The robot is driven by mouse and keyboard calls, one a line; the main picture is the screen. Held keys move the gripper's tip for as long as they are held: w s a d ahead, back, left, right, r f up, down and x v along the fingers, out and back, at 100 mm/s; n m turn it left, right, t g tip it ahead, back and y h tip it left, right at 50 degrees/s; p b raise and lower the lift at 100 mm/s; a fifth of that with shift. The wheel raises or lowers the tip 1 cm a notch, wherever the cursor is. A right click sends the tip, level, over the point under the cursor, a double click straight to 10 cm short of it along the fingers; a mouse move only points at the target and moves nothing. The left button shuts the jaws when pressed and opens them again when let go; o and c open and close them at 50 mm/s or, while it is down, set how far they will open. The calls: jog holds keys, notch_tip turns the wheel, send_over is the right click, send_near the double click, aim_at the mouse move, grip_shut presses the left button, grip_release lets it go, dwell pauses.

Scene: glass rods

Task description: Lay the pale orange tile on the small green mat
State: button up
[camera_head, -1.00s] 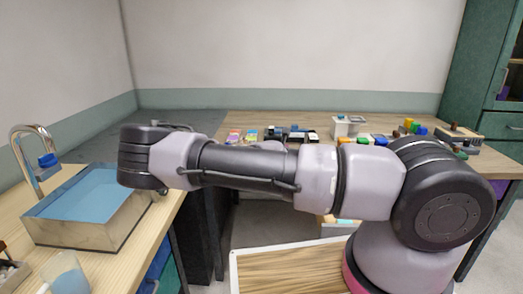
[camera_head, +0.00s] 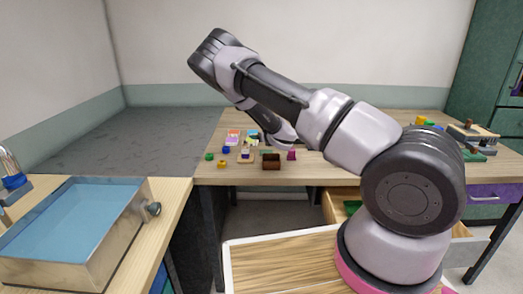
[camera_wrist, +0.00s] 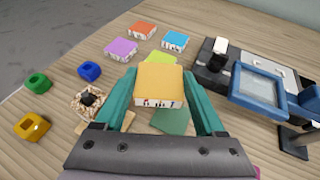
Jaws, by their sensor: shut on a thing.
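The pale orange tile (camera_wrist: 159,76) has a flat plain top and a white, patterned front side. In the wrist view my gripper (camera_wrist: 160,84) is shut on it, with a teal finger on either side. A small green mat (camera_wrist: 171,122) lies on the wooden table below and just nearer than the tile. The tile and fingers partly cover the mat. The tile appears held above the table; the exact gap is hard to tell. In the head view my arm hides the gripper and tile.
Orange-red (camera_wrist: 142,30), blue (camera_wrist: 175,40) and purple (camera_wrist: 121,49) tiles lie beyond. A dark device with a blue-framed screen (camera_wrist: 258,86) stands right.

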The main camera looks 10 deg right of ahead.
aim_at(261, 154)
notch_tip(261, 154, down, 6)
jog(key=shift+f, duration=0.2)
jog(key=o, duration=1.2)
jog(key=shift+o, duration=0.2)
